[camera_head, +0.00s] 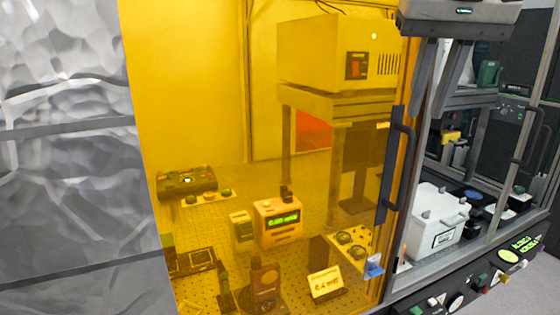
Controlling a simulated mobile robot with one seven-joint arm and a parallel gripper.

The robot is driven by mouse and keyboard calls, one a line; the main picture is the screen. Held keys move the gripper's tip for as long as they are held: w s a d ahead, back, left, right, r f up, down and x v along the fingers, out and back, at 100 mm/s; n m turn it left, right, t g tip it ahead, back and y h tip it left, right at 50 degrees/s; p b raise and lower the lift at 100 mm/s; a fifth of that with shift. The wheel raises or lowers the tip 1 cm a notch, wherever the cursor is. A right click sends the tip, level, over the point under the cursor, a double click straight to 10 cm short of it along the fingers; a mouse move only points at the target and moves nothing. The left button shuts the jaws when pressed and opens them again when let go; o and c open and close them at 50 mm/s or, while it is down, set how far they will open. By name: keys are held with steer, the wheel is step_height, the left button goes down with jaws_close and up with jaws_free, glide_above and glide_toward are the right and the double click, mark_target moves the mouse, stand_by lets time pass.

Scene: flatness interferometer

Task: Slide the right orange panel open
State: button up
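A see-through orange panel (215,110) fills the middle of the view, with its right edge near the centre right. A dark vertical bar handle (392,180) stands on that right edge. I cannot tell from this view whether a second orange panel overlaps it. My gripper (426,112) hangs from the top edge, right of the panel. Its two grey fingers point down with a gap between them, and nothing shows in the gap. The fingertips appear above and right of the handle, apart from it.
Behind the orange panel are an instrument box (340,55) on a stand and a small meter (278,222) with a green display. At right, an uncovered frame holds a white tub (436,222). A control strip (515,255) runs below. A grey crinkled surface (75,150) fills the left.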

mark_target(408, 163)
steer(key=b+x, duration=0.2)
steer(key=x, duration=1.3)
steer(key=shift+d+f, duration=0.2)
jaws_close()
